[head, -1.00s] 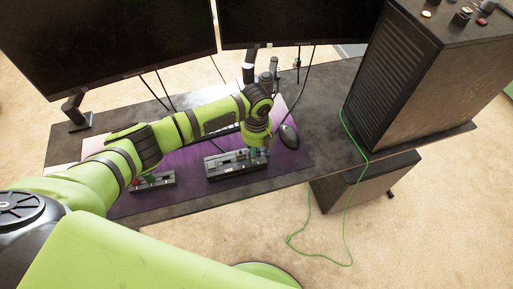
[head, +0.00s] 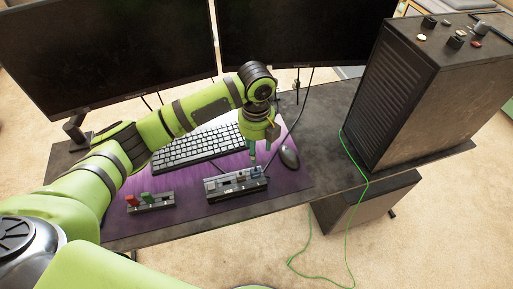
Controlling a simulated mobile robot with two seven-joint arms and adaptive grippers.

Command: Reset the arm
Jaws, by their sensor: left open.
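My left arm comes in from the left and reaches over the desk. My left gripper (head: 262,150) points down, open, just above the right end of a grey port block (head: 236,186) on the purple mat. I see nothing held between its fingers, though they are small in the picture. A second, smaller grey block (head: 150,202) lies to the left on the mat, with a red plug (head: 132,201) and a green plug (head: 146,198) standing in it. My right gripper is not in view.
A keyboard (head: 190,149) lies behind the blocks, and a mouse (head: 289,158) sits right of the gripper. Two dark monitors (head: 105,45) stand at the back. A large black tower (head: 420,95) stands at the right, with a green cable (head: 367,200) hanging down beside it.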

